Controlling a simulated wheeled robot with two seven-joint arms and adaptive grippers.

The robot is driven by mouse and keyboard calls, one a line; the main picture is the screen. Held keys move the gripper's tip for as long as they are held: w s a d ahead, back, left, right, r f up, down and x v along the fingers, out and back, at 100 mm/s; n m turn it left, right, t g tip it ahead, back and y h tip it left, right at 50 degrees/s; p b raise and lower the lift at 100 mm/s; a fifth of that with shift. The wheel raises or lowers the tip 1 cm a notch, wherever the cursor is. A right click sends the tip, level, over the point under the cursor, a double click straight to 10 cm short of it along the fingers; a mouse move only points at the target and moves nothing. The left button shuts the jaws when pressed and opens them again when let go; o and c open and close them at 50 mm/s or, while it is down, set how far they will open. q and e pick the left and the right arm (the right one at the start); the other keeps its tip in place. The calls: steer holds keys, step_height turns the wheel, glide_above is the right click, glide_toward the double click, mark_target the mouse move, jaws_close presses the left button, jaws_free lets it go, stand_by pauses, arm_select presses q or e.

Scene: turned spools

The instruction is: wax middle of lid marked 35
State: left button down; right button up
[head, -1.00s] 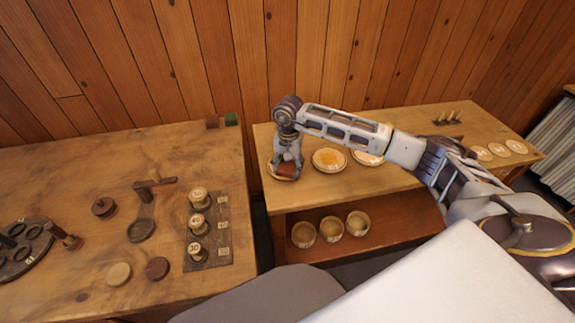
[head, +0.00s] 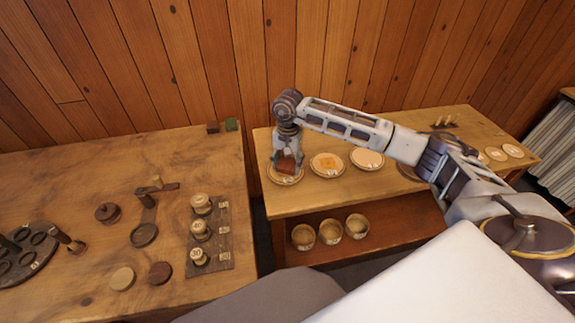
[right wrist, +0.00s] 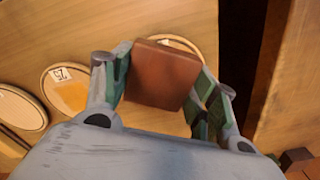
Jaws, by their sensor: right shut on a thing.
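My right gripper (head: 287,160) is shut on a reddish-brown block (head: 288,164), which also shows between the fingers in the right wrist view (right wrist: 163,75). The block is over the leftmost pale round lid (head: 284,180) on the low bench. In the right wrist view the block hides most of this lid (right wrist: 184,41), including its middle and any number. I cannot tell whether block and lid touch. The neighbouring lid (head: 327,172) has an orange patch in its middle; its label (right wrist: 61,75) is too small to read surely. My left gripper is not in view.
More lids lie along the bench, a plain one (head: 367,159) nearest and others (head: 512,151) far right. Several bowls (head: 330,231) stand on the shelf below. The left table holds spools (head: 200,230), discs (head: 122,278) and a dark holed plate (head: 30,252).

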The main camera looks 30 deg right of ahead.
steer(key=shift+r+p, duration=0.35)
steer(key=shift+r, duration=0.55)
steer(key=shift+r+p, duration=0.55)
steer(key=shift+r, duration=0.95)
